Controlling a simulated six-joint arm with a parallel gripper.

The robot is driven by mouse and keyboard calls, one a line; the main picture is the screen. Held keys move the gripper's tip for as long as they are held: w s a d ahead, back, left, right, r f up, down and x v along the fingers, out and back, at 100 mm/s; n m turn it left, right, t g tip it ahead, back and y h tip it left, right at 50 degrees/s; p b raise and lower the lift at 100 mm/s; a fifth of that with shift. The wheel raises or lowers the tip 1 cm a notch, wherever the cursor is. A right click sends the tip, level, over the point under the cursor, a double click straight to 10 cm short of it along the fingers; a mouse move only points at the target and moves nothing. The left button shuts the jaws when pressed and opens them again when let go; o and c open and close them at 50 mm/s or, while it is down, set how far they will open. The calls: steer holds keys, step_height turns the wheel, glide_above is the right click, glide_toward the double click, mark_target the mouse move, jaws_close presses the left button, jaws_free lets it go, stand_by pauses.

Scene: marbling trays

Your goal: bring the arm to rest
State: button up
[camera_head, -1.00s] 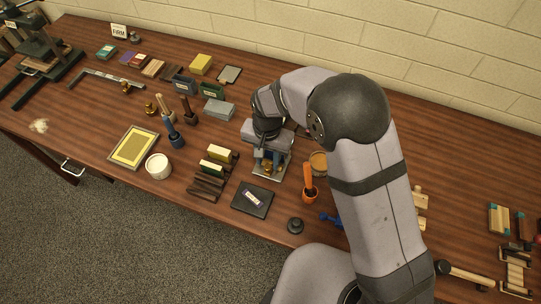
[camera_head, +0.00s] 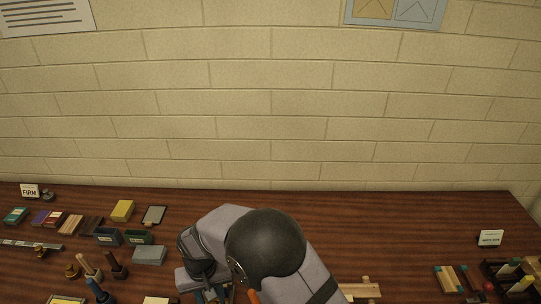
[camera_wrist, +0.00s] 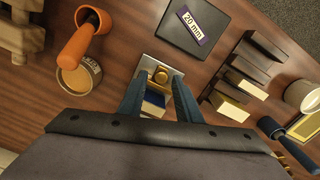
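My gripper (camera_wrist: 160,78) points down at the table in the wrist view, its two blue-grey fingers apart. Below and between the fingers is a small grey metal plate (camera_wrist: 149,62) with a brass piece (camera_wrist: 160,75) and a blue and cream block (camera_wrist: 153,101). The fingers do not visibly press on the block, and I see nothing held.
A brick wall (camera_head: 270,110) stands behind the table.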

steer(key=s+d+f+n, duration=0.1)
steer(key=s+d, duration=0.1)
steer(key=s+d+n+g+h, duration=0.1)
steer(key=d, duration=0.1)
steer(key=s+d+f, duration=0.1)
steer(key=s+d, duration=0.1)
steer(key=shift+s+f+n, duration=0.35)
steer(key=shift+n, duration=0.05)
steer(key=shift+n+g+h, duration=0.4)
steer(key=shift+n, duration=0.1)
steer(key=s+d, duration=0.2)
steer(key=d, duration=0.1)
steer(key=shift+s+r, duration=0.3)
steer(key=shift+s, duration=0.05)
steer(key=s+d+r+m+y+p, duration=0.1)
steer(key=s+d+r+m, duration=0.1)
steer(key=d+r, duration=0.5)
steer(key=s+d+r+m+p, duration=0.2)
steer(key=d+r, duration=0.2)
steer(key=d, duration=0.5)
steer(key=w+d+r+m+t+y+p, duration=0.1)
steer(key=w+d+r+m+t, duration=0.1)
steer(key=d+r, duration=0.3)
steer(key=shift+w+d+r+m, duration=0.3)
steer(key=shift+w+d+m, duration=0.5)
